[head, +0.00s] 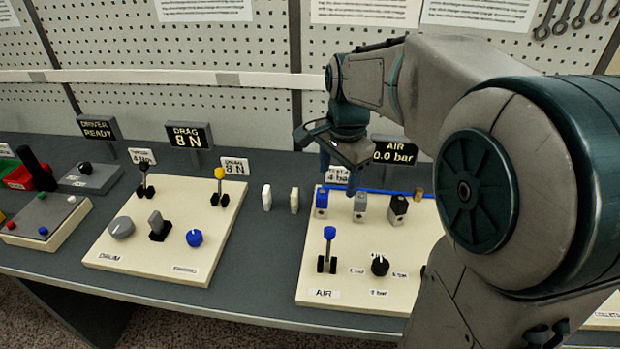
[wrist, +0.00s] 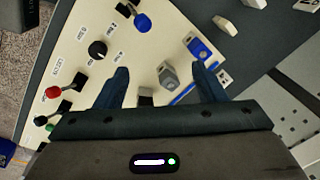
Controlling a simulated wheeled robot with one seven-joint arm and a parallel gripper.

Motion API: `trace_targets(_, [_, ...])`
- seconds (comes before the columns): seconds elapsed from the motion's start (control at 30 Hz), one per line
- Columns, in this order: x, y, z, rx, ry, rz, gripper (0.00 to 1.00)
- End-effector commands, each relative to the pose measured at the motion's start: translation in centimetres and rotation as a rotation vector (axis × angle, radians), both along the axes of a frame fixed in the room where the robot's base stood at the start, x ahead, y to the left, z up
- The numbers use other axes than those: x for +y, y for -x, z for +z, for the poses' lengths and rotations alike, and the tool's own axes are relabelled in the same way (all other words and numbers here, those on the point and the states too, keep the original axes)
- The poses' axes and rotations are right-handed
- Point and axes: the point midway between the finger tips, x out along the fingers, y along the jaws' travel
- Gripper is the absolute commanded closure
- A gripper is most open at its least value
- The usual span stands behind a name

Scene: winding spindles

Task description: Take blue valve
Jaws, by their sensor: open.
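The blue valve (head: 321,203) is a small block with a blue top and a pale lower front. It stands at the back left of the cream AIR panel (head: 315,270). In the wrist view the blue valve (wrist: 201,48) is at the upper right, close to the right fingertip. My gripper (head: 338,172) is open and empty above the back of the panel. In the wrist view my gripper (wrist: 157,72) has its fingers spread, with a grey valve (wrist: 168,76) showing between them. I cannot tell whether a finger touches the blue valve.
The grey valve (head: 360,207) and a black valve (head: 397,209) stand right of the blue one. A blue tube (head: 378,192) runs behind them. A blue-topped lever (head: 329,240) and a black knob (head: 380,265) are in front. Two pale pieces (head: 266,197) (head: 294,200) stand to the left.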

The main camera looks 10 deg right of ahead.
Motion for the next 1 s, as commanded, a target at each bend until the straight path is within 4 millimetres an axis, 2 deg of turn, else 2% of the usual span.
trace_targets(0.03, [0.0,-2.0,-0.5,0.022,-0.008,-0.1,0.36])
trace_targets(0.2, [0.1,-7.2,-1.6,0.076,-0.024,-0.449,0.36])
trace_targets(0.4, [0.1,-10.8,-3.0,0.109,-0.023,-0.714,0.36])
trace_targets(0.63, [0.2,-11.7,-4.7,0.119,-0.02,-0.8,0.36])
trace_targets(0.9, [0.2,-11.6,-9.9,0.121,-0.019,-0.798,0.36])
trace_targets(1.0, [0.2,-11.7,-11.2,0.118,-0.021,-0.797,0.36])
